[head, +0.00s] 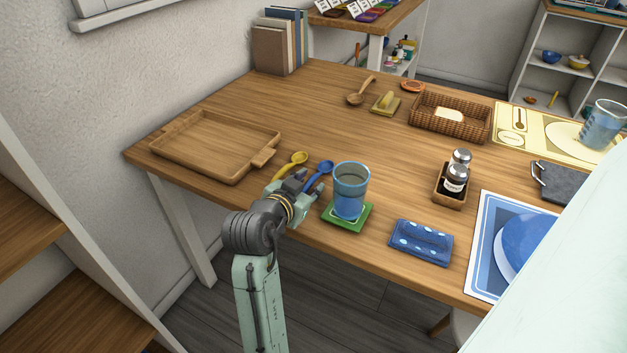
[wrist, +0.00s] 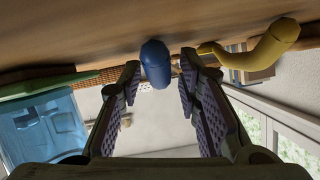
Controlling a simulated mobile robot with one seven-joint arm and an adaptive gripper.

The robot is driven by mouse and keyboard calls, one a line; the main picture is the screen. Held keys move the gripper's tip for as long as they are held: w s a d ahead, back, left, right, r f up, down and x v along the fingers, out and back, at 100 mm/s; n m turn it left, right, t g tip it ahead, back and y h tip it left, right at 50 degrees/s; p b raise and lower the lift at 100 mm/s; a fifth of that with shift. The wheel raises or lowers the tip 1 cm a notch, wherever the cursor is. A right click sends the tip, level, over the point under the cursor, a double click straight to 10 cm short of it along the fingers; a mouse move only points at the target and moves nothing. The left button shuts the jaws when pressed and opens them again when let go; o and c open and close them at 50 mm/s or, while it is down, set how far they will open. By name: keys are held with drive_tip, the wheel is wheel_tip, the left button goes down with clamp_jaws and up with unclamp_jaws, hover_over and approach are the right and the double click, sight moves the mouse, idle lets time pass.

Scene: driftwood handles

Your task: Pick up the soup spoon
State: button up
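Two small spoons lie side by side near the table's front edge in the head view: a blue spoon (head: 325,167) and a yellow spoon (head: 299,158). No label shows which is the soup spoon. My gripper (head: 306,185) is low at the table edge, over the handle end of the blue spoon. In the wrist view my gripper (wrist: 160,76) is open, with the blue spoon (wrist: 155,62) between its fingertips and gaps on both sides. The yellow spoon (wrist: 268,50) is outside the fingers on the right. The gripper hides part of both handles in the head view.
A blue glass (head: 350,190) on a green coaster (head: 333,222) stands close right of my gripper. A wooden tray (head: 205,145) lies to the left. A wooden spoon (head: 360,93) and a wicker basket (head: 450,119) are farther back. The table's middle is clear.

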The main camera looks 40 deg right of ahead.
clamp_jaws()
drive_tip(key=shift+r, duration=0.1)
